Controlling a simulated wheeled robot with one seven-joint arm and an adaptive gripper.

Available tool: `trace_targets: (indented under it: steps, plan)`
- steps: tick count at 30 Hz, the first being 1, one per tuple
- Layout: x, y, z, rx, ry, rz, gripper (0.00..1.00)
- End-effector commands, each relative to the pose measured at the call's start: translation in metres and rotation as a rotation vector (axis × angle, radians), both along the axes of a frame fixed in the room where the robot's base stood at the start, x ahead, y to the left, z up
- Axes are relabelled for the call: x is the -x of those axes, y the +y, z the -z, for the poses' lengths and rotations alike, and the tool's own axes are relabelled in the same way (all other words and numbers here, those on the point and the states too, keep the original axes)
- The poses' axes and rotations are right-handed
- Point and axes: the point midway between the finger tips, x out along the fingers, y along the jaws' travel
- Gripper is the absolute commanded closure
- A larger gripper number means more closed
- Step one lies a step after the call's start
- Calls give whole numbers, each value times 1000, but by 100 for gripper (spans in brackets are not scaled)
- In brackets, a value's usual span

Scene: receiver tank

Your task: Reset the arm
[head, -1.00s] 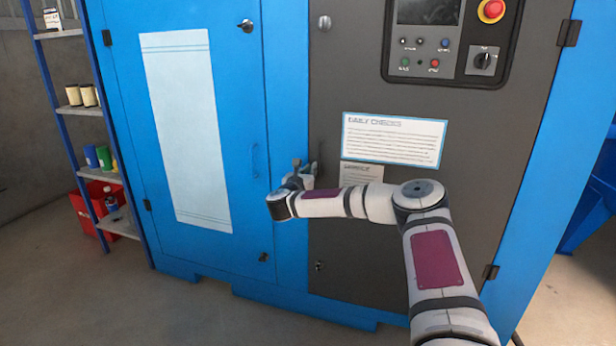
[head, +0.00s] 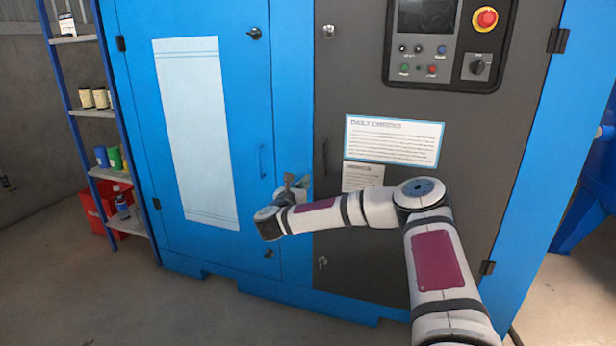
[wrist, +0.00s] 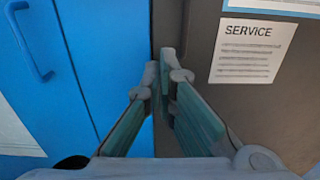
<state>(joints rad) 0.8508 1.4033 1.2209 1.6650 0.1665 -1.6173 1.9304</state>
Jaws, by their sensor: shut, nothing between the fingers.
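My gripper (head: 291,182) is in front of the cabinet, near the seam between the blue door (head: 245,130) and the dark grey door (head: 345,90). In the wrist view my gripper (wrist: 160,72) has its two fingers together at the tips, with nothing between them. The fingers point at the cabinet front. I cannot tell the exact gap to the cabinet. My arm reaches in from the lower right of the head view, bent at the elbow.
The blue door's handle (wrist: 28,42) is left of my fingers, and a service notice (wrist: 252,50) is to their right. A control panel (head: 450,40) with a red stop button (head: 485,18) is above. A shelf rack (head: 95,110) stands at left. The floor in front is open.

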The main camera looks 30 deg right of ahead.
Motion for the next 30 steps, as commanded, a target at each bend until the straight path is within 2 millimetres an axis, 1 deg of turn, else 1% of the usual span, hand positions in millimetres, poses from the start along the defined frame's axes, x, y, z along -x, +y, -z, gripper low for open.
trace_targets:
  steps: [1,3,9,14,17,20,21,23,24,26,27,30]
  plan:
    - [5,6,-1,0,1,-3,100]
    - [10,13,-1,0,1,-3,100]
    - [18,21,0,-1,1,-1,100]
    - [18,24,-1,5,2,-8,100]
    - [9,39,-11,47,26,-68,100]
    - [-8,77,-31,153,86,-208,100]
    - [-15,97,-41,216,120,-279,100]
    - [-24,131,-53,322,182,-396,100]
    - [-27,154,-60,397,225,-472,100]
    - [-29,187,-68,514,291,-578,100]
    - [-28,208,-71,594,335,-646,100]
    - [-19,255,-76,798,448,-800,100]
